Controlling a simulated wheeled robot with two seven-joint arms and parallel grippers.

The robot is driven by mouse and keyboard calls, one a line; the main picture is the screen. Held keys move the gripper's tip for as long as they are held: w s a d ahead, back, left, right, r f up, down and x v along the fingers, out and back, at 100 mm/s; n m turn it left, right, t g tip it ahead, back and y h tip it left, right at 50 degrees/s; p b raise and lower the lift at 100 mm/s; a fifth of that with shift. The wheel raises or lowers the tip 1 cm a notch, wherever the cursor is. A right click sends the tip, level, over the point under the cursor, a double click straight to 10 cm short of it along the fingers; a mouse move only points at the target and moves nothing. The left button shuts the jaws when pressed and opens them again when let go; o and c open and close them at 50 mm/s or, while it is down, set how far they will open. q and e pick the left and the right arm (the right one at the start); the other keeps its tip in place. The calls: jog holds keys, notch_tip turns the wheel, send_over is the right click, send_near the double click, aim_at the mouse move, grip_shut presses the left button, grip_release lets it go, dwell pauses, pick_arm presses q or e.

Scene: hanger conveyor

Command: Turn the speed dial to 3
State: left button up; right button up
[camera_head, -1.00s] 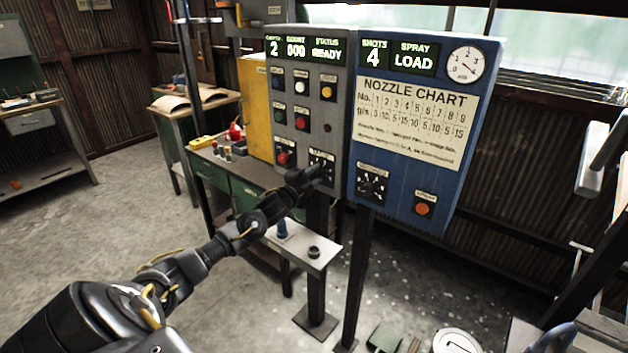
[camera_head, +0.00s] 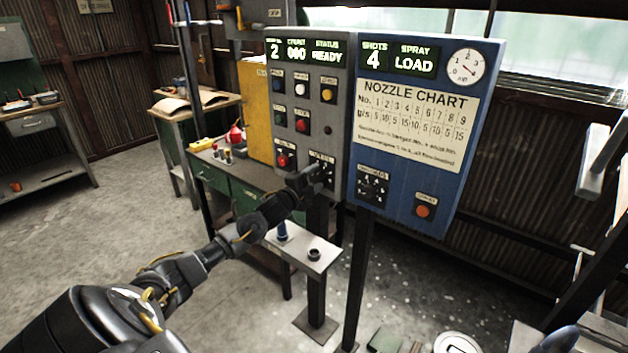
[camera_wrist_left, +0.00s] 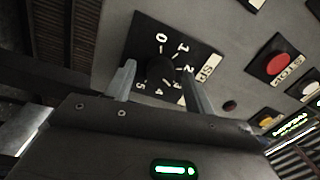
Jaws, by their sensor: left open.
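The speed dial is a black knob (camera_wrist_left: 160,70) on a black plate with white numbers from 0 to 5, on the grey panel (camera_head: 340,110). In the wrist view my left gripper (camera_wrist_left: 160,82) is open, with one finger on each side of the knob. I cannot tell whether the fingers touch it, and the knob's pointer is not clear. In the head view my left gripper (camera_head: 316,178) is at the panel's lower right and covers most of the dial. The panel's first display (camera_head: 275,50) reads 2. My right gripper is not in view.
A red stop button (camera_wrist_left: 277,64) and other buttons are near the dial. A blue panel (camera_head: 400,205) with its own dial (camera_head: 372,187) and an orange button (camera_head: 423,211) stands close on the right. A small shelf (camera_head: 300,250) is below the grey panel.

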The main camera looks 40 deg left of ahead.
pick_arm(q)
jog(key=shift+s, duration=0.1)
jog(key=shift+s+f, duration=0.15)
jog(key=shift+s, duration=0.15)
jog(key=s+b, duration=0.2)
jog(key=s, duration=0.8)
jog(key=shift+d, duration=0.35)
jog(key=shift+f, duration=0.1)
